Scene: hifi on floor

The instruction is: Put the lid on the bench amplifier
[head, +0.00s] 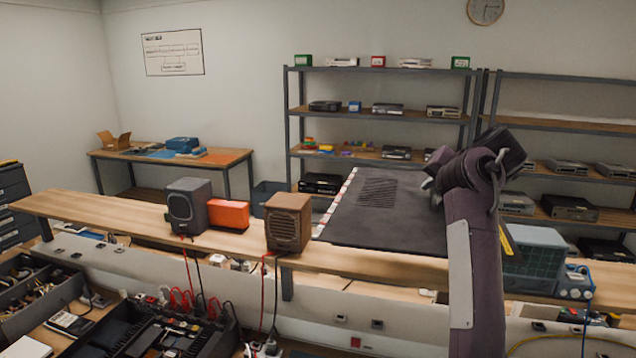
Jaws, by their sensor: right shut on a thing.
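My right gripper (437,186) is shut on the right edge of a large flat dark panel with a slotted vent patch, which looks like the lid (400,215). The lid is held up in the air, tilted, in front of the shelving and partly over the view of the raised wooden shelf. The gripper's fingers are mostly hidden by my own wrist. An open dark chassis (148,338) with red and black leads at its back, apparently the bench amplifier, sits at the bottom left, cut by the frame edge. Its top is uncovered. My left gripper is out of view.
A grey speaker (188,206), an orange box (228,215) and a brown speaker (288,222) stand on the raised shelf (100,212). Cables hang from it behind the chassis. A parts tray (45,290) is left of the chassis. A grey-green instrument (535,260) stands right of my arm.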

